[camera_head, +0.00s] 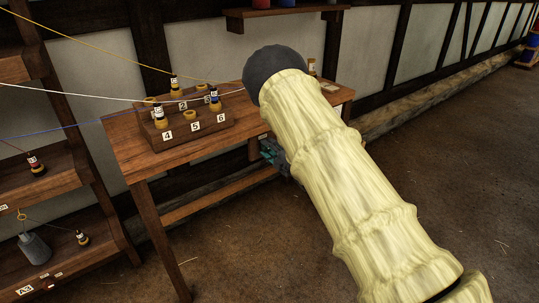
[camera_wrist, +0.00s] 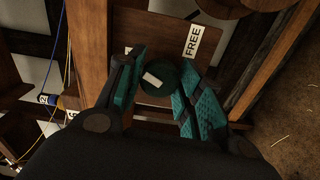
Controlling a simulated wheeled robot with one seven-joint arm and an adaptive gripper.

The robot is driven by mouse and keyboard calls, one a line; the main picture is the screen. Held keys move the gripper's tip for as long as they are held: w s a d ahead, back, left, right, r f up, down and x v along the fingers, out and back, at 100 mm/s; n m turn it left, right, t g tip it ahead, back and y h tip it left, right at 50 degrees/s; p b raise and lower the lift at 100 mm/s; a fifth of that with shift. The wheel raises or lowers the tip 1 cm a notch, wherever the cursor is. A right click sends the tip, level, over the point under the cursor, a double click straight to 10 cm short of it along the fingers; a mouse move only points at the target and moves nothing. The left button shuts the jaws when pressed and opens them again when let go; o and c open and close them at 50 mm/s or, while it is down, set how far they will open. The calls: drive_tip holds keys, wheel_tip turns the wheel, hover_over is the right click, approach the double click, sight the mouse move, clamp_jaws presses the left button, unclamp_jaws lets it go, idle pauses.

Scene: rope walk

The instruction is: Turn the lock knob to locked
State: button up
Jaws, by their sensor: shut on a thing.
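The lock knob (camera_wrist: 172,80) is round and dark green with a white mark on its face, set on a brown wooden plate (camera_wrist: 152,36) in the wrist view. My gripper (camera_wrist: 164,72) has its teal pads on either side of the knob and is shut on it. A white label reading FREE (camera_wrist: 194,41) is at the plate's upper right. The white mark lies left of the knob's middle, tilted. In the head view my gripper (camera_head: 273,152) shows partly below the bench edge; my arm hides the knob.
A wooden bench (camera_head: 125,135) carries a stepped rack (camera_head: 205,134) with numbered bobbins. Yellow, white and blue cords stretch in from the left. A shelf unit (camera_head: 60,195) stands at the left. The floor (camera_head: 250,260) in front is open.

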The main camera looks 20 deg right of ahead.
drive_tip(key=n+b, duration=0.3)
drive_tip(key=n, duration=0.1)
drive_tip(key=shift+n, duration=0.4)
drive_tip(key=shift+b, duration=0.3)
drive_tip(key=o, duration=1)
drive_tip(key=v, duration=1.2)
